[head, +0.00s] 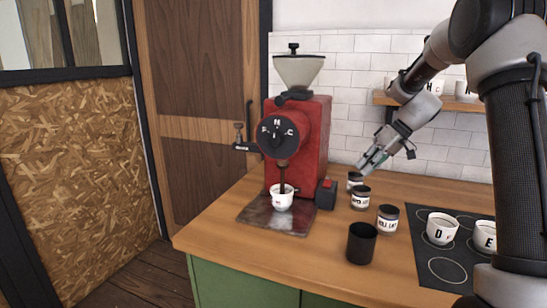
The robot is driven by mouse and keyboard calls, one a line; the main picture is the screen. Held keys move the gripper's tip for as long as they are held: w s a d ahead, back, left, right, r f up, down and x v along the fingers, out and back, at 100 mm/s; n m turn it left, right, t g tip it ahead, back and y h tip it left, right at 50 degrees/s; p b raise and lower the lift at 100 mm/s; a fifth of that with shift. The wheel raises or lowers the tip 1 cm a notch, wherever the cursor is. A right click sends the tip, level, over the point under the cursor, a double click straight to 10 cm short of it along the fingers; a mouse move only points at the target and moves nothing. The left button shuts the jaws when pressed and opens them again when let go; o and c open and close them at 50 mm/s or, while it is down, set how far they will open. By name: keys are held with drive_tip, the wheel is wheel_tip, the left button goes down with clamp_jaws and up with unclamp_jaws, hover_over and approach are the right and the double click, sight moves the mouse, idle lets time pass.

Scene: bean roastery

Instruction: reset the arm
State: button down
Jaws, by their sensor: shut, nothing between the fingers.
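My gripper (373,162) is at the right of the head view, pointing down and left. It is shut and empty. Its tips appear above or just beside the rearmost labelled jar (354,181), and I cannot tell whether they touch it. My arm reaches in from the right edge, with a large grey and black link upright at the right.
A red grinder (317,125) stands on the wooden counter (222,218), a white cup (282,197) under its spout on a dark tray (260,221). Jars (361,198) (388,220), a black cup (361,245) and a mat (448,272) with lettered cups (441,229) lie rightward.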

drive_tip(key=s+d+r+m+t+h, duration=0.1)
drive_tip(key=s+d+r+m+h, duration=0.1)
drive_tip(key=s, duration=1)
drive_tip(key=s+d+r+m+t+h, duration=0.1)
drive_tip(key=s+d+r+m+h, duration=0.1)
drive_tip(key=s, duration=1)
drive_tip(key=s+d+r+m+t+h, duration=0.1)
drive_tip(key=s+d+r+m+h, duration=0.1)
drive_tip(key=s, duration=1)
drive_tip(key=shift+r+h, duration=0.3)
drive_tip(key=shift+h, duration=0.2)
idle(2.1)
